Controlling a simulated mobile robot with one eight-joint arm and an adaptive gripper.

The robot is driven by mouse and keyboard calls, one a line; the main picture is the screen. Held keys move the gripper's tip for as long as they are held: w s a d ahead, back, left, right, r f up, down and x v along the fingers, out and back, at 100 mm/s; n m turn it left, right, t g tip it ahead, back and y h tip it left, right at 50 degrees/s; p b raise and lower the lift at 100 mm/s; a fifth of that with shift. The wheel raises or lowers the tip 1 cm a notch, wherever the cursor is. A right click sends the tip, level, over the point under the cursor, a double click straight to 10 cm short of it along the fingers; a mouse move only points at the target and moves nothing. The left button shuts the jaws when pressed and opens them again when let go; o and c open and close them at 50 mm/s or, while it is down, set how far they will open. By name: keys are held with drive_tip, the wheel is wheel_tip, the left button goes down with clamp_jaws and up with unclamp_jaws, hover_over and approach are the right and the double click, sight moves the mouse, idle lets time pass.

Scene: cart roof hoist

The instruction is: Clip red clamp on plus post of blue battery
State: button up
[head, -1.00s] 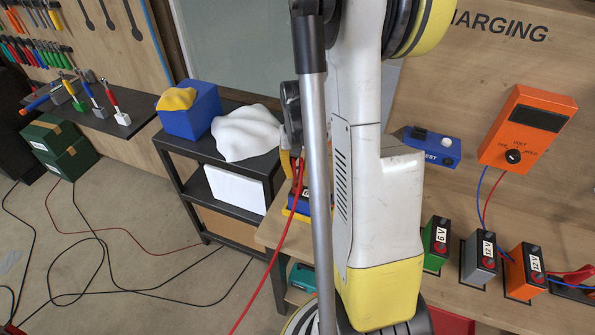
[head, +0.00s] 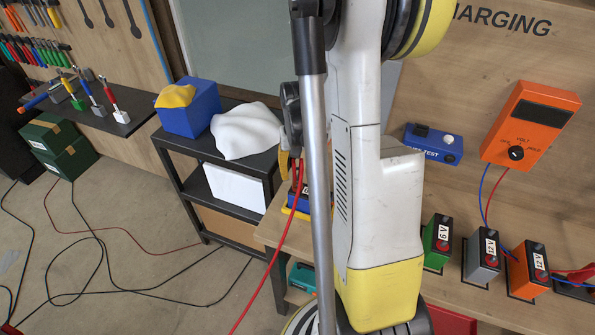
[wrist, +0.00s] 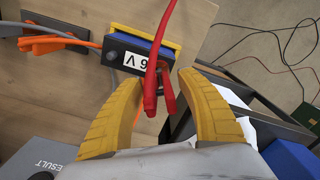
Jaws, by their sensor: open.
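The blue battery (wrist: 140,54) with a black top and a "6 V" label sits in a yellow-edged holder on the bench, at the top of the wrist view. The red clamp (wrist: 150,92) lies over the battery's right end, its handles pointing toward my gripper. I cannot tell whether its jaws grip the plus post, which is hidden. My gripper (wrist: 164,76) is open, with one yellow finger on each side of the clamp and visible gaps between. In the head view my arm hides most of the battery; a blue part (head: 301,204) shows.
A grey cable and orange clamp (wrist: 52,44) lie left of the battery. Green, grey and orange batteries (head: 527,270) stand along the bench at right, below an orange meter (head: 530,125). A dark shelf cart (head: 215,185) stands beside the bench's left end.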

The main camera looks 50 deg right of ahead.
wheel_tip(320, 180, up, 12)
idle(0.5)
idle(0.4)
